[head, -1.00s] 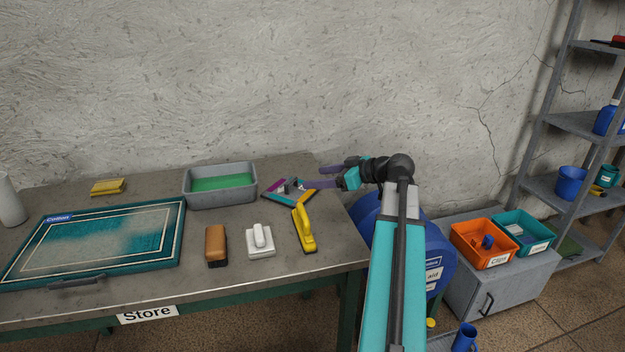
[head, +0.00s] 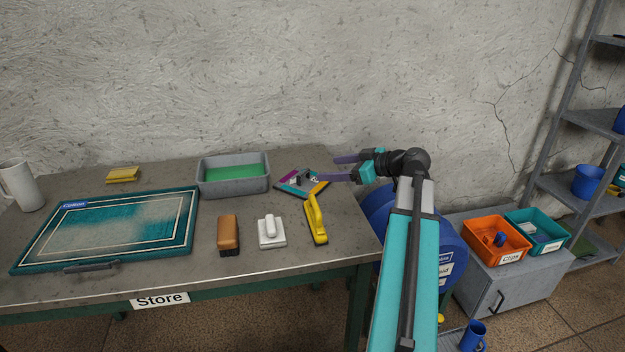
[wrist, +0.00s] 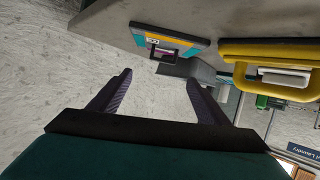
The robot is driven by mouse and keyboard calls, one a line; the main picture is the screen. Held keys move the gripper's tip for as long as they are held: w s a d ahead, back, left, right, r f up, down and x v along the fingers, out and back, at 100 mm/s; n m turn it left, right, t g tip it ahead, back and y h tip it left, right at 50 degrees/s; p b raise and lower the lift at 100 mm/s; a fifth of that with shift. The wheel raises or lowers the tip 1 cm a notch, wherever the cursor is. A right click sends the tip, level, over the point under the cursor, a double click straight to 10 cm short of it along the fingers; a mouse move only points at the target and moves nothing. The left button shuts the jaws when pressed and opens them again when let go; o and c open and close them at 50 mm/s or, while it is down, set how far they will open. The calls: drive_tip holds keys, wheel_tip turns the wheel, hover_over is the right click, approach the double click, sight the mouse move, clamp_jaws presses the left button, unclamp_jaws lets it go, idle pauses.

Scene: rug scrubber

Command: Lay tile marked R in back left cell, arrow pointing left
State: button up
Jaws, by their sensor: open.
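A small frame (head: 290,189) with purple, teal and orange-yellow edges lies near the back right of the table. It holds small dark and pale pieces, too small to read. It also shows in the wrist view (wrist: 190,42), where a dark square outline is seen at its edge. I cannot make out a tile marked R, its arrow or the separate cells. My gripper (head: 338,168) is open and empty, just right of the frame, its fingers pointing left. In the wrist view my gripper (wrist: 160,79) has nothing between its spread fingers.
The wall is close behind.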

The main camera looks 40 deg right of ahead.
drive_tip(key=p, duration=0.3)
drive_tip(key=shift+d+f, duration=0.1)
drive_tip(key=shift+d, duration=0.05)
drive_tip(key=p, duration=0.3)
drive_tip(key=shift+s+d, duration=0.1)
drive_tip(key=shift+s, duration=0.05)
drive_tip(key=p, duration=0.5)
drive_tip(key=shift+s+p, duration=0.35)
drive_tip(key=shift+s+r+m+p, duration=0.25)
drive_tip(key=shift+r+m+p, duration=0.15)
drive_tip(key=shift+p, duration=1)
drive_tip(key=p, duration=0.2)
approach(303, 171)
drive_tip(key=x, duration=0.3)
drive_tip(key=shift+w+f, duration=0.1)
drive_tip(key=shift+w, duration=0.15)
drive_tip(key=shift+w+a+f, duration=0.25)
drive_tip(key=shift+w, duration=0.1)
drive_tip(key=shift+w+p, duration=0.1)
drive_tip(key=shift+p, duration=0.25)
